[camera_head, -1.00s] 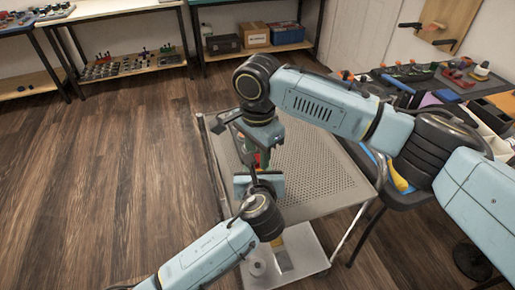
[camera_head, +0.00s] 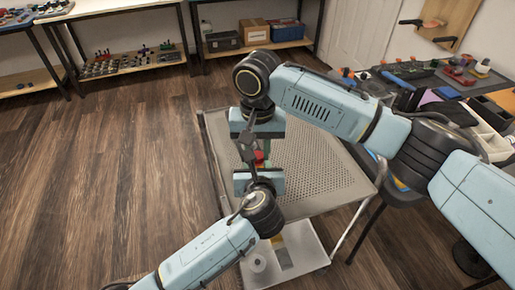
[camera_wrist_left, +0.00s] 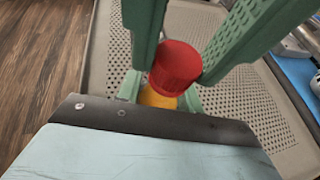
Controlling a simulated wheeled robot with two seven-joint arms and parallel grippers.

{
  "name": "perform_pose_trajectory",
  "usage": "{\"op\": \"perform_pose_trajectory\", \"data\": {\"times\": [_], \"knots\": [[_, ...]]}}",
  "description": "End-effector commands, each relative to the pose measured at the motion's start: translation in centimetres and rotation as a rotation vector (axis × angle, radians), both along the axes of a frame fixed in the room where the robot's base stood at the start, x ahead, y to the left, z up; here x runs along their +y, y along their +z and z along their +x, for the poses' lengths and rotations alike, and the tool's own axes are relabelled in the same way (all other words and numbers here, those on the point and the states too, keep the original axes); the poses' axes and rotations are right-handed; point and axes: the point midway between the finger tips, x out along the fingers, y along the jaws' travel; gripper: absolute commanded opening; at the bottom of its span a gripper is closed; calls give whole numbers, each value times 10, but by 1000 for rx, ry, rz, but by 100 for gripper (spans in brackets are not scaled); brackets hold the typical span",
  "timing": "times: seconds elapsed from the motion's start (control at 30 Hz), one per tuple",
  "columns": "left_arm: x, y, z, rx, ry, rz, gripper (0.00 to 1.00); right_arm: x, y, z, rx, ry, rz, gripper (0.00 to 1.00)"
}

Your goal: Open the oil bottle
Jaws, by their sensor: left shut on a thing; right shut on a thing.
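The oil bottle stands upright over the perforated cart top, with a red cap (camera_wrist_left: 176,68) and a yellow body (camera_wrist_left: 157,98) in the left wrist view. My left gripper (camera_wrist_left: 161,97) is shut on the yellow body below the cap. My right gripper (camera_head: 263,148) comes from above, and its green fingers are shut on the sides of the red cap. In the head view the cap shows as a small red spot (camera_head: 260,156) between the two grippers. Most of the body is hidden there. I cannot tell whether the cap is loose.
The perforated metal cart (camera_head: 325,180) has free room right of the bottle. A cluttered tool table (camera_head: 450,90) stands at the right, behind my right arm. Shelves line the back wall.

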Motion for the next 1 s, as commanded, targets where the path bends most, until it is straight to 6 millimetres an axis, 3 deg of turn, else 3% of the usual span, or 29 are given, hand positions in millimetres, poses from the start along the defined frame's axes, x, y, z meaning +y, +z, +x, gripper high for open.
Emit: {"op": "perform_pose_trajectory", "data": {"times": [0.2,0.33,0.73,0.77,0.9,1.0], "knots": [[0,0,0,1,1,0,0,0,0,0,-1,382,-1,0],[0,0,0,1,1,0,0,0,0,0,-1,538,-1,0],[0,0,0,1,1,0,0,0,0,0,0,612,-1,0],[0,0,0,1,1,0,0,0,0,0,0,612,-1,26],[0,0,0,1,1,0,0,0,0,0,0,611,-1,45],[0,-1,0,1,1,0,0,0,0,0,0,611,-1,47]]}}
